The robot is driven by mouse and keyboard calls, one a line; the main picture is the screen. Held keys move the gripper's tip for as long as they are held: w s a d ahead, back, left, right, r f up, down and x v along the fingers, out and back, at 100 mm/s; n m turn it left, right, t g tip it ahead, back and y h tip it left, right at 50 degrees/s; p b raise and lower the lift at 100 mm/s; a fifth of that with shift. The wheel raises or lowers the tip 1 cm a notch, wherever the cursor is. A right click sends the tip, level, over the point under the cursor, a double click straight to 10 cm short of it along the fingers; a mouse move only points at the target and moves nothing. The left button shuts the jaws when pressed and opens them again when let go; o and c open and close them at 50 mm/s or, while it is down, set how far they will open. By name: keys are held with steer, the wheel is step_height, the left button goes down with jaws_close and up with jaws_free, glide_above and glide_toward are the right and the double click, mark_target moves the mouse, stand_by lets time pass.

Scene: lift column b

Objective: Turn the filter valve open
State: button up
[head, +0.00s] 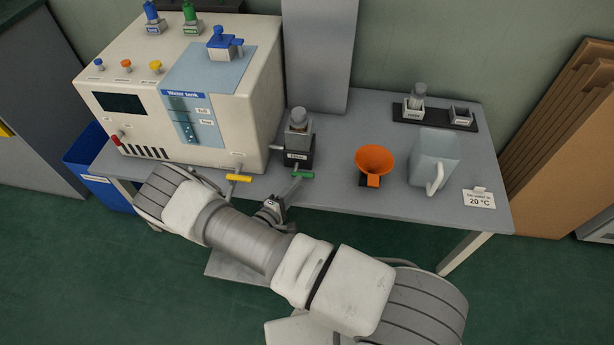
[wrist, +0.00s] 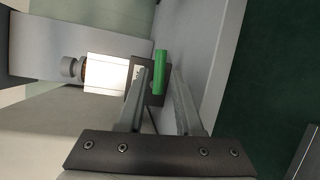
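A green valve handle (head: 303,174) is at the front of a small dark holder (head: 299,157) that carries a grey cylinder. The holder's label is too small to read, so I cannot tell for certain that this is the filter valve. My gripper (head: 288,190) is just in front of the green handle, at the table's front edge. In the wrist view the green handle (wrist: 159,74) lies between the two fingertips, its long side along the fingers. The fingers (wrist: 162,80) stand apart, with a gap on the right side. Contact on the left cannot be told.
A yellow valve handle (head: 238,177) sits left of the gripper, on the cream water-tank machine (head: 180,90). An orange funnel (head: 375,162) and a clear jug (head: 433,158) stand right of it. The table between the green handle and funnel is clear.

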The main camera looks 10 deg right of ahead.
mark_target(306, 177)
steer(key=b+x, duration=0.1)
steer(key=x, duration=0.5)
steer(key=shift+w+d, duration=0.1)
steer(key=shift+d, duration=0.05)
jaws_close()
